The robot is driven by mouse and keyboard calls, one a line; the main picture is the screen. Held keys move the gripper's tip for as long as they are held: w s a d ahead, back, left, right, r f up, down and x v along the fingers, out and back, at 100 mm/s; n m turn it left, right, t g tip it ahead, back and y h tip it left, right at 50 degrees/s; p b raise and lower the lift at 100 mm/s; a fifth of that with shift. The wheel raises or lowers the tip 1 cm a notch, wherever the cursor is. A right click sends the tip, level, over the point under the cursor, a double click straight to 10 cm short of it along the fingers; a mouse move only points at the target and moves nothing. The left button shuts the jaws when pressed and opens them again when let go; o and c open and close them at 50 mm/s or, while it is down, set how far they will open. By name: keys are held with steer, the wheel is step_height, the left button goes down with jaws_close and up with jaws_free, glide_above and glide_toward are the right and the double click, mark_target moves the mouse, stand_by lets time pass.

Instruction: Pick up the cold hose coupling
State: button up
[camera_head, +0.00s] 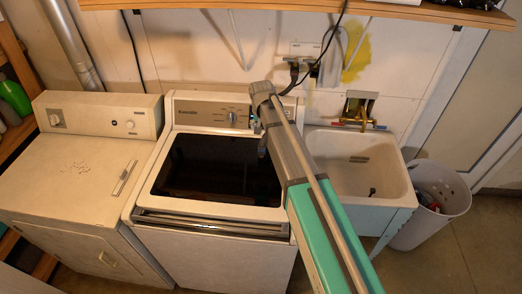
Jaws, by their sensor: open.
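I cannot pick out the cold hose coupling for certain. A wall outlet box (305,50) with dark fittings and hoses is behind the washer. A brass faucet (358,112) with small red and blue parts near it sits at the back of the utility sink (395,195). My arm reaches up from the bottom right, and its end hangs over the right rear of the washer. My gripper (262,152) is small and dark there, partly hidden by the arm, open, with nothing seen in it. It is below the outlet box and left of the faucet.
A white washer (215,262) with a dark lid stands in the middle. A dryer (75,195) stands on the left with a small flat item on top. A wooden shelf (300,8) runs across the top. A white bin (440,200) stands right of the sink.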

mark_target(261, 145)
steer(key=shift+f, duration=0.2)
steer(key=f+b, duration=0.2)
steer(key=b, duration=0.1)
steer(key=w+f+b, duration=0.1)
steer(key=f+b, duration=0.1)
steer(key=f, duration=0.1)
steer(key=f+b, duration=0.3)
steer(key=shift+w+f+b, duration=0.1)
steer(key=shift+w+b, duration=0.05)
steer(key=shift+b, duration=0.15)
stand_by(0.5)
steer(key=shift+w+a+f+b, duration=0.1)
steer(key=shift+w+f+b, duration=0.05)
steer(key=shift+f+b, duration=1.15)
steer(key=shift+w+a+f+b, duration=0.1)
steer(key=shift+w+f+b, duration=0.05)
steer(key=shift+f+b, duration=1.15)
jaws_close()
steer(key=shift+r, duration=0.25)
